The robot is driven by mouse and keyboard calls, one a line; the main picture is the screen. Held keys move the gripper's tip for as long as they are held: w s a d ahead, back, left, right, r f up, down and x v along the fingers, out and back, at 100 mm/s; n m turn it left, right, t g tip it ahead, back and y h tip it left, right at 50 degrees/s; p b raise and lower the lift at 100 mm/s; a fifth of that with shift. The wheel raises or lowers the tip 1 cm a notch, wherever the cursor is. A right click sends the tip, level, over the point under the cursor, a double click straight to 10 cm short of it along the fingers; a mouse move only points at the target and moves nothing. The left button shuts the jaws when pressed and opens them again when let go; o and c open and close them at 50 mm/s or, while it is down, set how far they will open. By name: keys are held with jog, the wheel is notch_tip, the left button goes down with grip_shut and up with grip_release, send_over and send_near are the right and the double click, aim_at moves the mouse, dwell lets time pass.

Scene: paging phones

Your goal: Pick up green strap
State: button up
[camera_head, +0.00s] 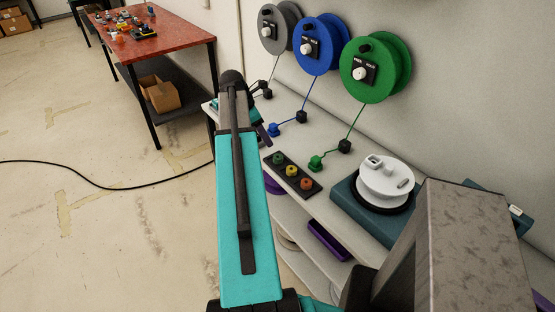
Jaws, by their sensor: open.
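The green strap (356,120) hangs from the green reel (371,73) on the wall at the upper right. It runs down through a small black block (345,146) to a green end piece (316,163) on the white shelf top. My gripper (264,133) is mostly hidden behind my teal arm. Its visible dark part is to the left of the green end piece, apart from it. My gripper is open, and I see nothing held in it.
A blue reel (319,45) and a grey reel (279,28) hang left of the green one, with their own cords and blocks. A button panel (291,174) and a teal-based device with a white top (384,182) stand nearby. A red table (148,35) is behind.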

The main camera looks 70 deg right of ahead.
jog(key=p, duration=0.2)
send_over(277, 157)
jog(key=w+a, duration=0.2)
jog(key=shift+d+f, duration=0.2)
jog(key=shift+f, duration=3.2)
jog(key=shift+p+x, duration=0.95)
jog(key=shift+x, duration=1.6)
jog(key=shift+w, duration=0.1)
jog(key=c, duration=1.1)
jog(key=shift+r, duration=0.1)
